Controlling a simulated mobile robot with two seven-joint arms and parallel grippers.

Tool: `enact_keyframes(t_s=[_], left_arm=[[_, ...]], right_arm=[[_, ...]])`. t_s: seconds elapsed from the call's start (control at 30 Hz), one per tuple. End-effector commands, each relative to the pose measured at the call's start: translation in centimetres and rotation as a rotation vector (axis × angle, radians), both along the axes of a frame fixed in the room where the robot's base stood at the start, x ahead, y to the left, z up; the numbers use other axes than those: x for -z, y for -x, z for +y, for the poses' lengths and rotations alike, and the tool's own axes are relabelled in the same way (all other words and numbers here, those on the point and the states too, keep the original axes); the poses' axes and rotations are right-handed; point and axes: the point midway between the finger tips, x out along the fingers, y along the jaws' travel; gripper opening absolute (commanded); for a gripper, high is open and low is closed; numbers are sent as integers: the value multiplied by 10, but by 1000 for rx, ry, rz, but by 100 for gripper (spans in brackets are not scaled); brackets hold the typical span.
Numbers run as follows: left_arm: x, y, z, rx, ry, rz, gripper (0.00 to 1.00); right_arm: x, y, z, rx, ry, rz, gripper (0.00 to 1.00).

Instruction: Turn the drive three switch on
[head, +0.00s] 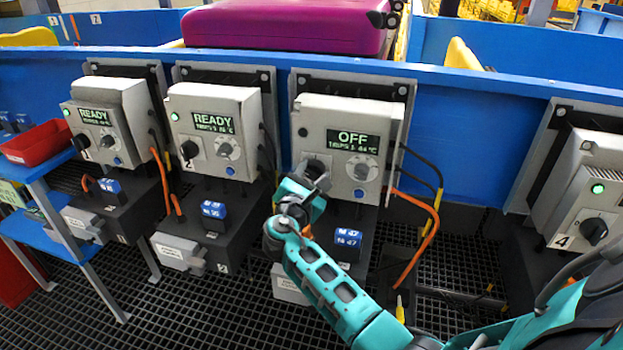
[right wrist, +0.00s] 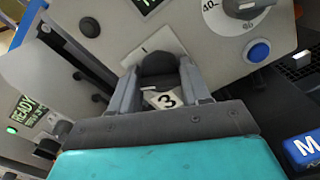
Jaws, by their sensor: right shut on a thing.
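The drive three box (head: 386,131) is the third from the left in the head view. Its display (head: 352,140) reads OFF, and its round lamp (head: 303,132) is dark. My right gripper (head: 312,178) is at the box's lower left, over the switch. In the right wrist view the black switch knob (right wrist: 158,66) sits between the two fingers, which are shut on it. A "3" label (right wrist: 165,99) shows just below the knob. The gripper hides most of the knob in the head view. My left gripper is not in view.
Drive boxes one (head: 115,95) and two (head: 222,103) at the left read READY with green lamps. Box four (head: 575,185) stands at the right. An orange cable (head: 428,240) hangs right of box three. A magenta case (head: 285,25) lies behind the blue rail.

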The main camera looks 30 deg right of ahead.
Motion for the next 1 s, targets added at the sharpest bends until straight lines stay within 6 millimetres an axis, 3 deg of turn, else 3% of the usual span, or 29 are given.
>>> enact_keyframes(t_s=[0.27, 1.0], left_arm=[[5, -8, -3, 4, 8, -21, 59], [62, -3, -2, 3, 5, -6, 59]], right_arm=[[0, 1, -2, 2, -167, -207, 17], [3, 2, -4, 4, -594, -708, 17]])
